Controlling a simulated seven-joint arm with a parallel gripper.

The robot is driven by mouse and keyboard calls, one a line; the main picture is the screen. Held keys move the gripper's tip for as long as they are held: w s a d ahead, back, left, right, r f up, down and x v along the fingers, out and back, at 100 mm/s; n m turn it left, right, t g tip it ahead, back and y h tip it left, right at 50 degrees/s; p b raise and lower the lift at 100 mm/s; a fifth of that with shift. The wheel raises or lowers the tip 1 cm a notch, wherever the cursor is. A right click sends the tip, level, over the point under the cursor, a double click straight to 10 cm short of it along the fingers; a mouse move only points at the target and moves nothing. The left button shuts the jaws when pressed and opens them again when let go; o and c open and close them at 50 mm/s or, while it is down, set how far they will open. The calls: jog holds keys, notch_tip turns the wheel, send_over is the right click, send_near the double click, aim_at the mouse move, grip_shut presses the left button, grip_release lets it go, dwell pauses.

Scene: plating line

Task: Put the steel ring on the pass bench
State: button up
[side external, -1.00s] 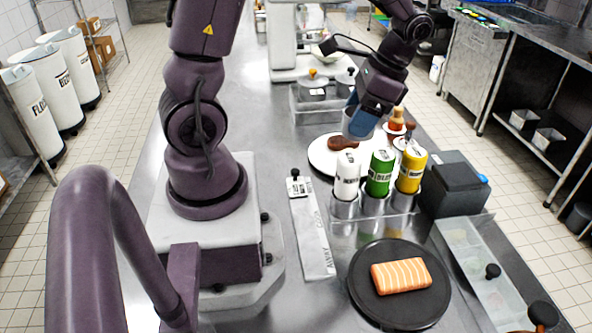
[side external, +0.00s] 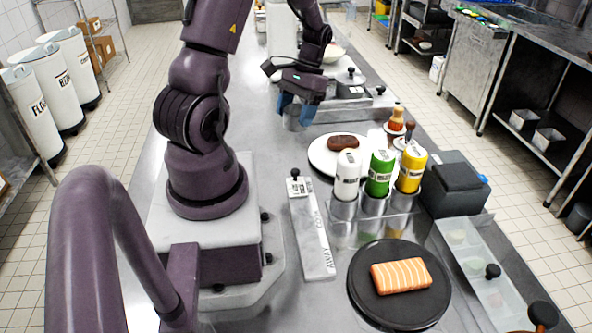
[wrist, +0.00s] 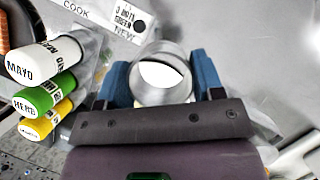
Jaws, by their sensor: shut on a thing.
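My gripper (side external: 295,114) is over the long steel bench (side external: 262,95), behind and to the left of the white plate. In the wrist view its blue fingers (wrist: 165,82) are closed on the two sides of the steel ring (wrist: 150,53). The ring is a short, open, shiny cylinder, and a bright white patch shows through it. In the side view the ring (side external: 292,124) is small and partly hidden by the fingers. I cannot tell whether its lower edge touches the bench.
The white plate (side external: 318,160) holds a brown piece of food (side external: 343,142). White, green and yellow bottles (side external: 379,173) stand upright in a holder. A dark plate (side external: 366,305) with a salmon piece (side external: 401,277) is nearer. A labelled strip (side external: 313,235) lies on the bench.

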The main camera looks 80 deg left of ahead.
notch_tip(320, 180, down, 13)
jog(key=shift+f, duration=0.1)
dwell(0.4)
jog(key=shift+f, duration=0.1)
jog(key=o, duration=1)
